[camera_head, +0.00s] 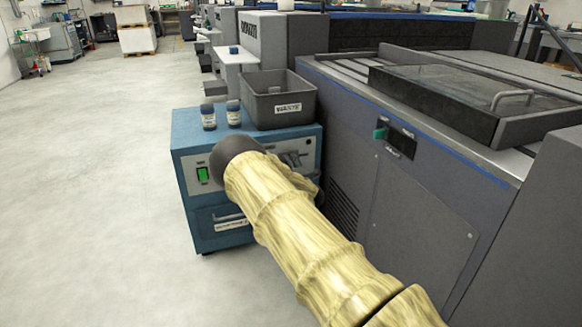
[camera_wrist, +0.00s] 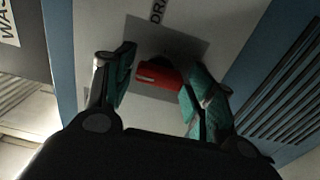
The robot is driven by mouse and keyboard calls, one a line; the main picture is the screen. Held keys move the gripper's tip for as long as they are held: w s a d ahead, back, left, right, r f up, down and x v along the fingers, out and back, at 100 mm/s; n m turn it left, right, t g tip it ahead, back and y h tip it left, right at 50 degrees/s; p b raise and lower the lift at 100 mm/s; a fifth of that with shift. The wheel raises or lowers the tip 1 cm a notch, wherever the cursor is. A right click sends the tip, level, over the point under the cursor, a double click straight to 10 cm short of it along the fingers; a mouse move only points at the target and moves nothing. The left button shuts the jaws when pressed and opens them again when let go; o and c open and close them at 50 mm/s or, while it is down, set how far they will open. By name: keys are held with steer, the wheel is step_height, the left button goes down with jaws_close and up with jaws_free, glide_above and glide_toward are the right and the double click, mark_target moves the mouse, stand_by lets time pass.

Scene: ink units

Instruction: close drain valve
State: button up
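The drain valve's red handle (camera_wrist: 158,76) shows in the wrist view, in front of a grey plate (camera_wrist: 190,45) on a pale panel. A partly cut-off label starting "DRA" (camera_wrist: 158,10) is beside the plate. My gripper (camera_wrist: 158,80) has its teal-padded fingers spread, one on each side of the handle. The right finger is at or very close to the handle's right end. A narrow gap seems to show at the left finger; contact is unclear. In the head view my sleeved arm covers the handle in front of the blue cabinet (camera_head: 225,239).
A grey bin labelled WASTE (camera_head: 262,112) and two small dark jars (camera_head: 208,117) (camera_head: 233,114) stand on the cabinet. A green switch (camera_head: 202,174) is on its front. The large grey press (camera_head: 410,210) stands close on the right. Floor on the left is clear.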

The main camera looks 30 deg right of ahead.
steer(key=shift+s+d, duration=0.1)
steer(key=v, duration=1.2)
stand_by(0.4)
